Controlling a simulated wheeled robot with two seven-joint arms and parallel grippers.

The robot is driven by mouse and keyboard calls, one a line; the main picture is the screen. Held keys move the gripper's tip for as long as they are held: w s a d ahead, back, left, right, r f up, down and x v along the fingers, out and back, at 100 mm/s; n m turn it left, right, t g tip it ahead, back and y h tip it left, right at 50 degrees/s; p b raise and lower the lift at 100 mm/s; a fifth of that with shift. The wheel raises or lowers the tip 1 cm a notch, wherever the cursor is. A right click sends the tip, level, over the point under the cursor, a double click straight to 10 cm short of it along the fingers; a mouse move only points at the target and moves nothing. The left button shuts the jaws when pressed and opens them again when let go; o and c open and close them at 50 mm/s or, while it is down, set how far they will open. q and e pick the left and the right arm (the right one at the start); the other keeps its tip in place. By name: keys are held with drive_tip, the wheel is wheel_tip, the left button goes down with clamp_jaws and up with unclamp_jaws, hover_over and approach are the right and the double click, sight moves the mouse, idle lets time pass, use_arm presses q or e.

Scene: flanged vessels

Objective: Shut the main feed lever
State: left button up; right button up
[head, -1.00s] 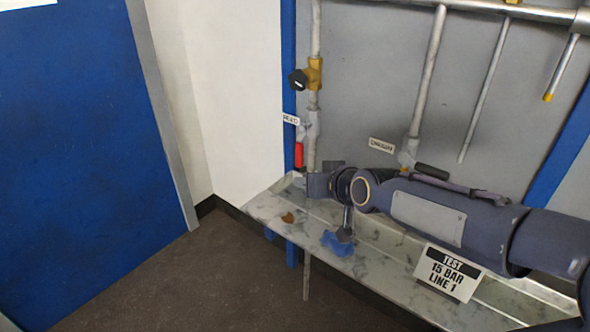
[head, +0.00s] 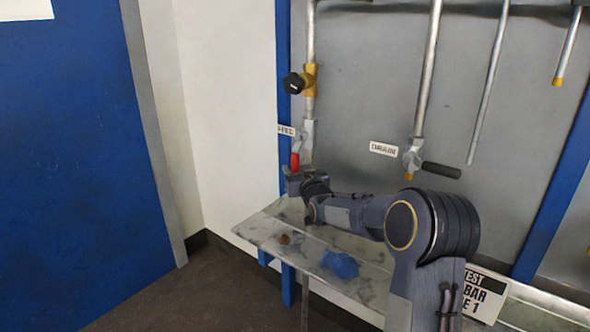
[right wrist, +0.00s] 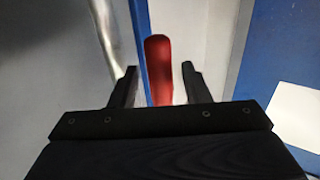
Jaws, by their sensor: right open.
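A lever with a red handle (head: 295,161) hangs downward from a valve on the left vertical pipe in the head view. A small white tag (head: 286,130) beside it is too small to read surely. My right gripper (head: 292,176) is open at the lower end of this handle. In the right wrist view the red handle (right wrist: 159,68) stands between the two dark, spread fingers of the right gripper (right wrist: 158,72), with a gap on both sides. My left gripper is not in view.
A second lever with a black handle (head: 441,170) sticks out right from the middle pipe, beside a white tag (head: 383,148). A brass valve with a black knob (head: 294,83) is above the red lever.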

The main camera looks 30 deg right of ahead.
drive_tip(key=shift+w+d, duration=0.15)
drive_tip(key=shift+w, duration=0.65)
clamp_jaws()
